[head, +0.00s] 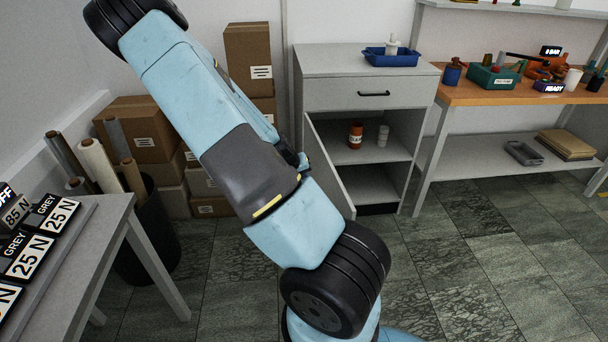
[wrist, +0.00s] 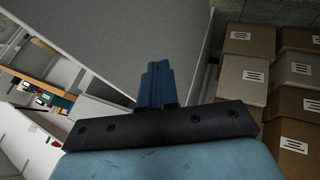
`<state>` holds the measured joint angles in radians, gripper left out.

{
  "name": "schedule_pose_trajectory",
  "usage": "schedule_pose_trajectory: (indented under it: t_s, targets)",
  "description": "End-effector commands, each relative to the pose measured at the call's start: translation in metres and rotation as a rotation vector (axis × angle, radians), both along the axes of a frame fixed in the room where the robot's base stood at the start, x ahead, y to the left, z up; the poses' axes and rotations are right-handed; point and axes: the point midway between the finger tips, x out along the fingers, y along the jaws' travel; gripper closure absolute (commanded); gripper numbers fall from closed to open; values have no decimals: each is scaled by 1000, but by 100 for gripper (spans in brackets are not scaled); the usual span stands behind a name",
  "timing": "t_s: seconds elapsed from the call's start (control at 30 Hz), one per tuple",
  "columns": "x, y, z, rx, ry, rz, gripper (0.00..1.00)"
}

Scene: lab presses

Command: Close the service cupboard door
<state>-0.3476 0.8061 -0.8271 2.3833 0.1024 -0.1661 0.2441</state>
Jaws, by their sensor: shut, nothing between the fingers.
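The grey service cupboard (head: 365,60) stands against the back wall in the head view. Its door (head: 328,165) is hinged at the left of the lower opening and stands open, swung out toward me. Its shelves show inside. My gripper (wrist: 157,68) is shut and empty in the wrist view, its blue fingers together in front of a broad grey panel (wrist: 140,30), which looks like the door. I cannot tell whether they touch it. In the head view my arm mostly hides the gripper, which is left of the door.
An orange bottle (head: 355,136) and a white one (head: 383,135) stand on the upper shelf inside. A blue tray (head: 390,57) sits on top. Cartons (head: 145,120) and a bin of rolls (head: 150,235) stand left. A workbench (head: 470,92) is right. Floor in front right is clear.

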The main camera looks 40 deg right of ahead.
Motion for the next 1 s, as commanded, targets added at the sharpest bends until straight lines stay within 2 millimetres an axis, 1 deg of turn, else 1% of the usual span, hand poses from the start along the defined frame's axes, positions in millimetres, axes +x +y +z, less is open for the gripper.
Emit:
schedule_pose_trajectory:
  t_s: [0.03, 0.27, 0.47, 0.7, 0.83, 1.0]
  targets:
    - [0, -5, -6, 0, 4, -3, 100]
    - [4, -25, -33, 0, 3, -4, 100]
    - [9, -44, -60, 1, 2, -3, 100]
    - [-3, -69, -58, 1, 0, -4, 100]
    - [-6, -76, -58, 1, 0, -4, 100]
    - [-8, -79, -58, 1, 0, -2, 100]
